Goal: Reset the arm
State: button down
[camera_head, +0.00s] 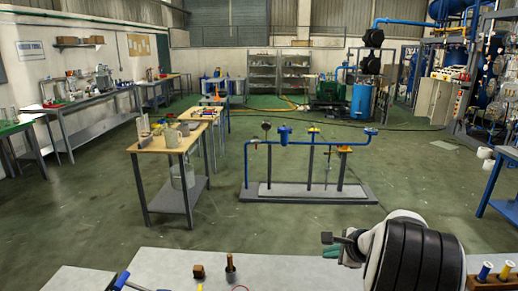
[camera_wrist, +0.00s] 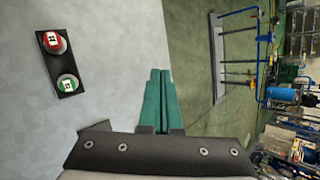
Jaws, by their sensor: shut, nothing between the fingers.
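My gripper (camera_wrist: 156,100) shows in the wrist view with its two green fingers side by side and touching, shut and empty. In the head view my gripper (camera_head: 333,251) is at the right, over the far edge of the grey table, partly hidden by my own arm. In the wrist view a black plate with a red button (camera_wrist: 53,42) and a green button (camera_wrist: 67,83) lies on the table to the left of the fingers, apart from them.
A wooden rack with spools (camera_head: 484,272) stands at right. Beyond the table are a blue pipe stand (camera_head: 285,138) and open floor.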

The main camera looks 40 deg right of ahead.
jog(key=w+a+r+n+y, duration=0.2)
jog(key=w+a+n, duration=0.1)
jog(key=a, duration=0.6)
jog(key=w+a+r+n+y, duration=0.2)
jog(key=w+a+n, duration=0.15)
jog(key=a, duration=0.55)
jog(key=s+a+r+n+g+y, duration=0.15)
jog(key=a+n, duration=0.25)
jog(key=a, duration=0.5)
jog(key=s+a+n+g+y, duration=0.1)
jog(key=s+a+n+g, duration=0.15)
jog(key=a, duration=0.55)
jog(key=s+a+f+n+g+h, duration=0.1)
jog(key=s+a+n+g, duration=0.1)
jog(key=s+a+n, duration=0.3)
jog(key=s+a+f+n+g+h, duration=0.1)
jog(key=s+a+n, duration=0.4)
jog(key=s, duration=0.7)
jog(key=shift+s+a+f+g, duration=0.15)
jog(key=shift+a+f+g, duration=0.25)
jog(key=shift+a+g, duration=0.15)
